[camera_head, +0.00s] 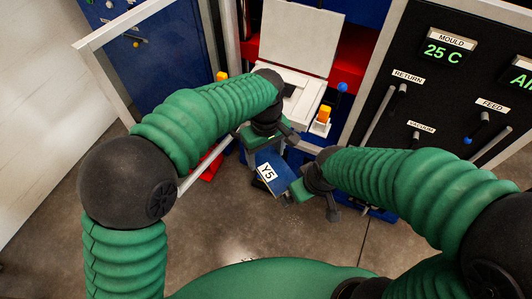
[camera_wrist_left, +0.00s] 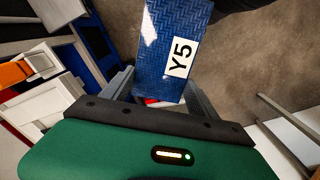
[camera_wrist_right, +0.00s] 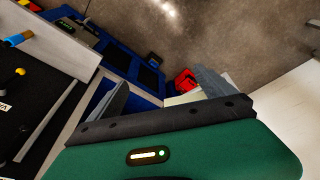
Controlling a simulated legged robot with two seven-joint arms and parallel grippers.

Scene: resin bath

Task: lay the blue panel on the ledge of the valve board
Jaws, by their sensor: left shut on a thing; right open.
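The blue panel (camera_head: 279,184) carries a white Y5 label and hangs in the middle of the head view. In the left wrist view the panel (camera_wrist_left: 158,62) has a woven pattern and its near end lies between the fingers. My left gripper (camera_head: 268,152) is shut on that end and holds it above the floor. My right gripper (camera_head: 311,205) is open beside the panel; its fingers (camera_wrist_right: 162,92) show empty in the right wrist view. The black valve board (camera_head: 398,85) stands upright at the right, with Return, Feed and Vacuum handles. I cannot make out its ledge.
A white machine (camera_head: 308,92) with a raised lid (camera_head: 300,35) stands at the back between my arms. A blue board (camera_head: 160,75) in a pale frame stands at the left. A red object (camera_wrist_right: 186,80) lies low in the right wrist view. The floor in front is open.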

